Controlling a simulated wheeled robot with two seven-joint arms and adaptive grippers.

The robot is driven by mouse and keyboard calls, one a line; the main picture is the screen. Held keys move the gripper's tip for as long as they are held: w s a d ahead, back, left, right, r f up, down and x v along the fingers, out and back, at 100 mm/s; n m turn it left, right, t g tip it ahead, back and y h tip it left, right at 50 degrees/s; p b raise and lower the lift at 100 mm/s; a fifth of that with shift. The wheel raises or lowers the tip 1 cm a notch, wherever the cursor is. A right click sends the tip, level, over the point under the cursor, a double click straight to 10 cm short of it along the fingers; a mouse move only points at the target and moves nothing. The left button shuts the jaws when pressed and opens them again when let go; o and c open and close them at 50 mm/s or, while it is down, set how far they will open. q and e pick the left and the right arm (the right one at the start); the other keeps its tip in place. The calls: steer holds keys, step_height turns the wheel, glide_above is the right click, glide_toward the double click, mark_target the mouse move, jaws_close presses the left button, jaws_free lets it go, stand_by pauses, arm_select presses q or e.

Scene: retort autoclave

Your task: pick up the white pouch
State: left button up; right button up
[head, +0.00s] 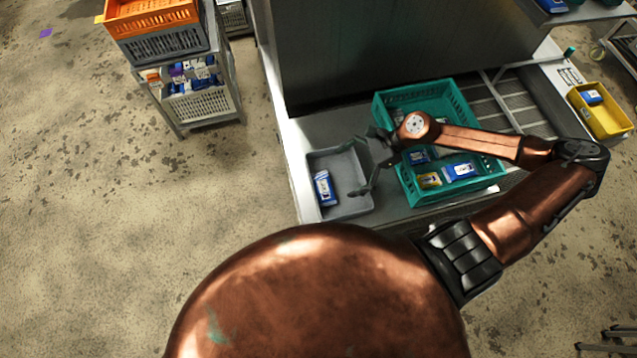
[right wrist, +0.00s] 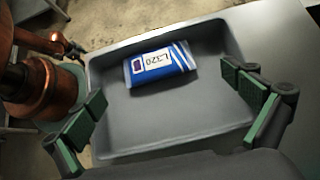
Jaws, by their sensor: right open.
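A blue-and-white pouch (head: 325,188) with a white label lies flat in the grey tray (head: 352,210). A white-and-blue pouch (head: 459,171) lies in the teal crate. My left gripper is not in view.
The teal crate (head: 482,193) stands right of the tray and holds several pouches, including a yellow one (head: 429,180). A yellow bin (head: 610,122) is at the far right. A dark metal housing (head: 400,50) rises behind. A cart with crates (head: 165,45) stands at the upper left.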

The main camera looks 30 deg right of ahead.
mark_target(328, 186)
steer(key=shift+s+d+f+n, duration=0.1)
steer(key=shift+s+f+n, duration=0.05)
steer(key=shift+f+n, duration=0.2)
steer(key=x, duration=0.7)
steer(key=shift+s, duration=0.1)
steer(key=shift+c, duration=0.4)
steer(key=c, duration=1)
